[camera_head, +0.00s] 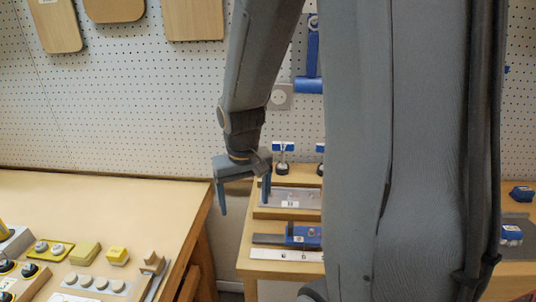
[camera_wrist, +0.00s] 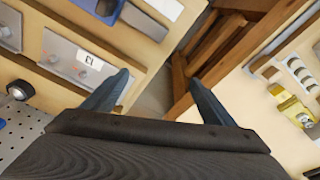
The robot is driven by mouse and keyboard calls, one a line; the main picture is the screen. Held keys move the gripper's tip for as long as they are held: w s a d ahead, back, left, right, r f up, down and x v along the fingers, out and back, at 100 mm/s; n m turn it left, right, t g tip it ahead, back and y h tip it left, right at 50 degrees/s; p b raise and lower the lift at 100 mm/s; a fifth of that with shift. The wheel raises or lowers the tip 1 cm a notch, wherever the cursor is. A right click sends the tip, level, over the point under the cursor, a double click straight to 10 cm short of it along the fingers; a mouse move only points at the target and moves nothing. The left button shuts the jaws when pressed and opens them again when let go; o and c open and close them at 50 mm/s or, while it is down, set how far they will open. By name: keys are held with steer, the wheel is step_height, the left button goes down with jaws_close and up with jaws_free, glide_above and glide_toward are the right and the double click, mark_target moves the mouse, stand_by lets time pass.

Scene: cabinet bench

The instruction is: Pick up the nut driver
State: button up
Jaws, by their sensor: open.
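My gripper (camera_head: 244,200) is open and points down, with nothing between its fingers. It hangs by the gap between the left bench and the right bench. In the wrist view its two fingers (camera_wrist: 159,77) are spread apart over that gap. I cannot clearly make out a nut driver in either view. Small blue-topped upright pieces (camera_head: 283,147) stand at the back of the right bench, but I cannot tell what they are. My arm hides part of that bench.
The left bench (camera_head: 120,215) holds a grey block with several round knobs (camera_head: 95,284) and yellow blocks (camera_head: 117,256). The right bench (camera_head: 275,266) carries a metal plate (camera_head: 290,198) and a blue-topped fixture (camera_head: 304,234). A pegboard wall (camera_head: 120,110) stands behind.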

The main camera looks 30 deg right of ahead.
mark_target(285, 143)
steer(key=w+d+r+m, duration=0.1)
steer(key=w+d+r, duration=0.1)
steer(key=d, duration=0.4)
steer(key=w+d+r+m+t+h+p, duration=0.1)
steer(key=w+d+r+m, duration=0.1)
steer(key=w+d, duration=0.3)
steer(key=w+d+r+m+h+p, duration=0.1)
steer(key=w+d+r+m, duration=0.1)
steer(key=d, duration=0.7)
steer(key=shift+w+d+r+t, duration=0.1)
steer(key=shift+w+t, duration=0.1)
steer(key=shift+w, duration=0.2)
steer(key=shift+w+d+r+t, duration=0.1)
steer(key=shift+w+t, duration=0.1)
steer(key=shift+w, duration=0.2)
steer(key=shift+a+p+x, duration=0.15)
steer(key=shift+p+x, duration=0.55)
steer(key=shift+x, duration=1.1)
steer(key=shift+a+p+x, duration=0.15)
steer(key=shift+p+x, duration=0.5)
steer(key=shift+x, duration=1.2)
steer(key=c, duration=1.3)
steer(key=shift+o, duration=0.2)
steer(key=shift+r, duration=0.15)
